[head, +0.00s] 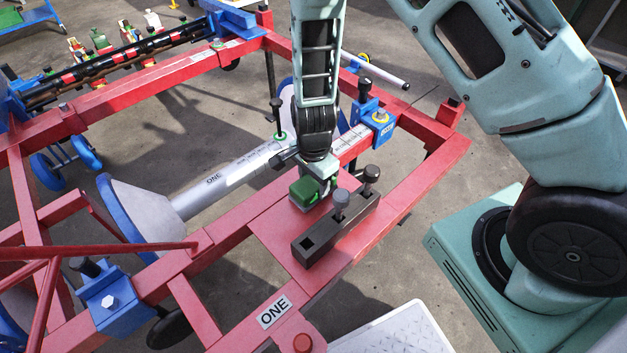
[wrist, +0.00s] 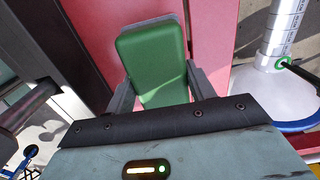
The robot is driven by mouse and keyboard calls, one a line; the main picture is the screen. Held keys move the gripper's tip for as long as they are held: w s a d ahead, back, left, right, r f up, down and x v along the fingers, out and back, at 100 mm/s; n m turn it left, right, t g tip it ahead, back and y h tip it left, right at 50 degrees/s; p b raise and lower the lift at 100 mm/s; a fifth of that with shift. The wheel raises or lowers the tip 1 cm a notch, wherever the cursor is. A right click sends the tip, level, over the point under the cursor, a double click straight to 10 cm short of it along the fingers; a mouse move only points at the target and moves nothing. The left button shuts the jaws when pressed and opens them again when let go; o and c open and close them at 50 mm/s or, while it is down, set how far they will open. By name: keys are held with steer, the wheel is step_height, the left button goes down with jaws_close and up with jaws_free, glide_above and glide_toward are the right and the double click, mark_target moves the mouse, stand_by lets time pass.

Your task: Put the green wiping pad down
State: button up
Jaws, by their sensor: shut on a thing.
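The green wiping pad (head: 304,192) is a small green block at the red plate (head: 275,228) of the frame, just behind the dark block. In the wrist view the green pad (wrist: 152,58) shows from above, with a grey finger on each side. My gripper (head: 314,186) points down over the plate and is shut on the pad. In the wrist view my gripper (wrist: 160,88) hides the near end of the pad. The pad is at or very close to the plate; I cannot tell whether its underside touches.
A silver graduated cylinder (head: 225,180) marked ONE lies behind and left. A blue clamp (head: 378,122) sits on the rail behind. Bare red plate shows to the left.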

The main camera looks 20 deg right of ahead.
mark_target(313, 181)
steer(key=o, duration=1.1)
steer(key=shift+f, duration=0.15)
step_height(313, 181, up, 12)
steer(key=p, duration=0.3)
steer(key=s+a+r+n, duration=0.2)
steer(key=s+r+n, duration=0.3)
steer(key=s+n, duration=0.1)
steer(key=s+a+r+n, duration=0.2)
steer(key=s+r+n, duration=0.4)
steer(key=s+n, duration=0.1)
steer(key=s+a+r+n, duration=0.2)
steer(key=s+r+n, duration=0.4)
steer(key=n, duration=0.3)
steer(key=shift+s+a+r+y, duration=0.15)
steer(key=shift+s+y, duration=0.15)
steer(key=shift+s, duration=0.25)
